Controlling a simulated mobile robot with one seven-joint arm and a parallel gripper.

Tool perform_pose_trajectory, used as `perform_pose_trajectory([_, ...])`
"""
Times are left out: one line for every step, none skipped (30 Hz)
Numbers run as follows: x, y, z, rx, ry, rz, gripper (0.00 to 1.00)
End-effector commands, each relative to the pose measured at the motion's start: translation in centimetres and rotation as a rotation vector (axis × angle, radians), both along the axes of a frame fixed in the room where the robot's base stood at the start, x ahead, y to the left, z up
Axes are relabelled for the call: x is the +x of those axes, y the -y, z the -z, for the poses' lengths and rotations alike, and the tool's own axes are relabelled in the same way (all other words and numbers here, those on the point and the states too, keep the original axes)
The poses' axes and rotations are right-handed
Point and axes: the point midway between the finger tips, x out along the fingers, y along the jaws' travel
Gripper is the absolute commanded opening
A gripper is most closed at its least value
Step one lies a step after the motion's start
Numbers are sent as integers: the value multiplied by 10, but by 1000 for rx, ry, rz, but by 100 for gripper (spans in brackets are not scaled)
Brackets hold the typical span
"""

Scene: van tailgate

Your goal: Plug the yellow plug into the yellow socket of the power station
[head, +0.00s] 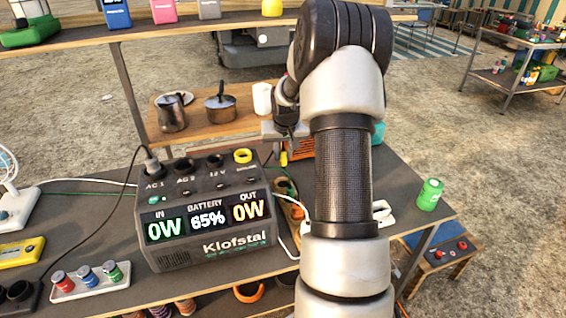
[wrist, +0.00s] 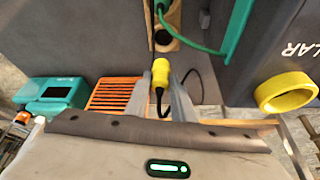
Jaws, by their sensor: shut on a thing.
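The dark grey power station (head: 200,258) stands on the table left of my arm, its display facing me. Its yellow socket (head: 243,156) is a ring at the right end of the top row. In the wrist view the yellow socket (wrist: 285,92) is at the right edge. My gripper (head: 284,148) is beyond and right of the station, partly hidden by my arm. It is shut on the yellow plug (wrist: 161,72), which has a dark cable; the plug's tip (head: 284,158) shows below the jaws. The plug is apart from the socket.
A grey plug (head: 151,165) sits in the AC 1 socket. A green can (head: 429,194) stands at the table's right. A pot (head: 221,108), a kettle (head: 172,114) and a white cup (head: 262,99) stand on the wooden board behind. Small coloured jars (head: 88,277) are at front left.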

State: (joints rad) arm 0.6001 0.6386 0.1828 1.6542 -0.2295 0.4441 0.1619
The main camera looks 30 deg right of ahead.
Motion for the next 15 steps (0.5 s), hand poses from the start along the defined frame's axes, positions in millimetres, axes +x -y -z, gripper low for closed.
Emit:
perform_pose_trajectory([0,0,-12,-1,2,0,0])
perform_pose_trajectory([0,0,-18,-1,2,-1,0])
perform_pose_trajectory([0,0,-25,-1,2,-1,0])
perform_pose_trajectory([0,0,-30,-1,2,-1,0])
perform_pose_trajectory([1,0,-34,-1,2,-1,0])
perform_pose_trajectory([0,0,-39,-1,2,-1,0])
perform_pose_trajectory([0,0,-43,-1,1,-1,0])
perform_pose_trajectory([0,0,-46,0,1,0,0])
perform_pose_trajectory([0,0,-51,-1,1,-1,0])
perform_pose_trajectory([0,0,-54,-1,1,-1,0])
perform_pose_trajectory([0,0,-58,-1,1,-1,0])
perform_pose_trajectory([0,0,-63,-1,2,-1,0])
perform_pose_trajectory([0,0,-66,-1,2,-1,0])
perform_pose_trajectory([0,0,-70,-1,2,-1,0])
perform_pose_trajectory([0,0,-74,-1,1,-2,0])
